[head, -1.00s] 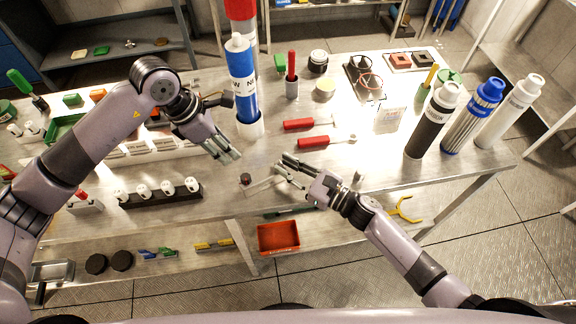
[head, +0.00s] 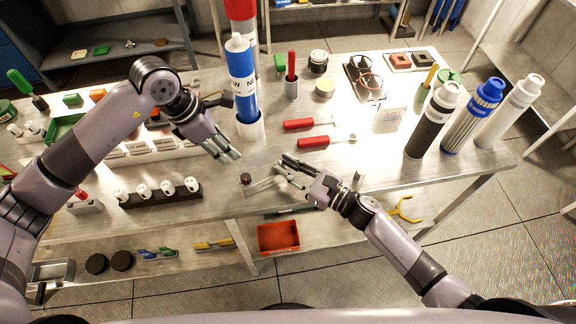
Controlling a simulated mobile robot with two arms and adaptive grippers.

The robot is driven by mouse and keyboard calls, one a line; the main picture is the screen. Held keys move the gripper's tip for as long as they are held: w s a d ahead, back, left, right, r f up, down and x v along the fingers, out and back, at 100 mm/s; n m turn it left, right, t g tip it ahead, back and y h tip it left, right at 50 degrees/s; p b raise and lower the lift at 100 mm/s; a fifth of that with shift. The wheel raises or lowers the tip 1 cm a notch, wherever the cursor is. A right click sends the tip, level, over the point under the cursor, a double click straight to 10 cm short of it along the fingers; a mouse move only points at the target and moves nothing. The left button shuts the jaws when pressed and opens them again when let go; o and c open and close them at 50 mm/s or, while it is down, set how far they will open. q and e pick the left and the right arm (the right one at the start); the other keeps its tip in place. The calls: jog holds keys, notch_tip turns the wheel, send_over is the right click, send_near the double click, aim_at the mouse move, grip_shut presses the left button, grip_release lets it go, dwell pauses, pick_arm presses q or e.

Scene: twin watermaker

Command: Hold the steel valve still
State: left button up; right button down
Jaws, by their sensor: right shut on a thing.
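The steel valve (head: 262,187) is a small grey metal piece near the front edge of the workbench, with a dark round end (head: 245,179) at its left. My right gripper (head: 284,170) is at the right end of the valve, shut on it; the fingers hide part of that end. My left gripper (head: 229,153) hangs above the bench, up and left of the valve. It is empty, its fingers apart, and does not touch the valve.
A blue filter cartridge (head: 242,80) stands upright in a white cup just behind my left gripper. Two red-handled tools (head: 313,143) lie behind my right gripper. A black rack (head: 160,195) with white fittings is at the left. Several bottles (head: 433,120) stand at the right.

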aim_at(246, 177)
pick_arm(q)
jog(key=shift+o, duration=0.4)
jog(key=shift+o, duration=0.6)
jog(key=shift+d, duration=0.1)
jog(key=s+d+r+n+g+y, duration=0.15)
jog(key=d+n+y, duration=0.25)
jog(key=n, duration=1.2)
jog(key=f, duration=1)
jog(key=shift+s+a+f, duration=0.25)
jog(key=shift+s+f, duration=0.05)
jog(key=shift+c, duration=0.4)
